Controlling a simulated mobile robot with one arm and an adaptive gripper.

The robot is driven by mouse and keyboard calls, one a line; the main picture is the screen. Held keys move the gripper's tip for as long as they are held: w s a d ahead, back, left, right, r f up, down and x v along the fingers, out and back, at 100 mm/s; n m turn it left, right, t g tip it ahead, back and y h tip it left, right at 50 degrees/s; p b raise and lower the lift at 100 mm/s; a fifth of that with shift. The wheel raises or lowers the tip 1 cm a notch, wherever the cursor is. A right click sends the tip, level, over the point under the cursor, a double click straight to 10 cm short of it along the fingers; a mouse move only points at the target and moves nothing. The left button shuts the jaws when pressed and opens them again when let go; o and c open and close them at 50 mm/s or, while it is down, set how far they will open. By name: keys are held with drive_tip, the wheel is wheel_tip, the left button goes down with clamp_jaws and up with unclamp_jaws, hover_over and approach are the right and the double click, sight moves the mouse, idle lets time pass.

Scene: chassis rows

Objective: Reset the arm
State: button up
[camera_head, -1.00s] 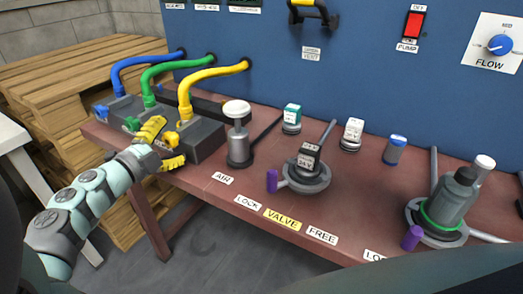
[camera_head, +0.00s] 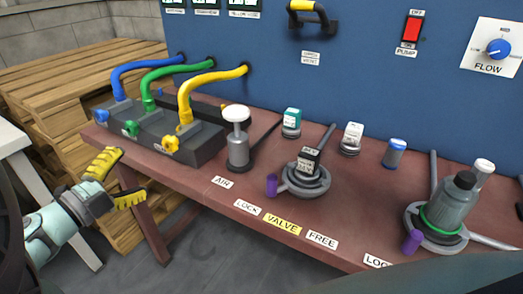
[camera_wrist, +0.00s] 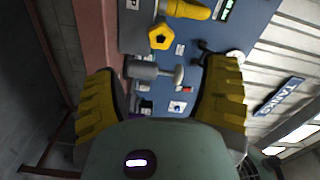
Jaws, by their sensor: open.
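My gripper (camera_head: 117,180) has yellow ribbed fingers spread apart with nothing between them. In the head view it is at the lower left, off the front left edge of the red-brown bench (camera_head: 215,200), apart from the valve block (camera_head: 185,148). In the wrist view my gripper (camera_wrist: 163,100) shows a finger on each side, with the bench edge, a yellow knob (camera_wrist: 160,37) and a grey cylinder (camera_wrist: 143,70) beyond.
Blue, green and yellow hoses (camera_head: 213,77) run from the block to the blue panel (camera_head: 380,90). A white-topped plunger (camera_head: 237,140) stands beside the block. Wooden pallets (camera_head: 75,70) are behind on the left, and a white table (camera_head: 15,140) is at the left edge.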

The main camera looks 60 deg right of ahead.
drive_tip(key=shift+a, duration=0.45)
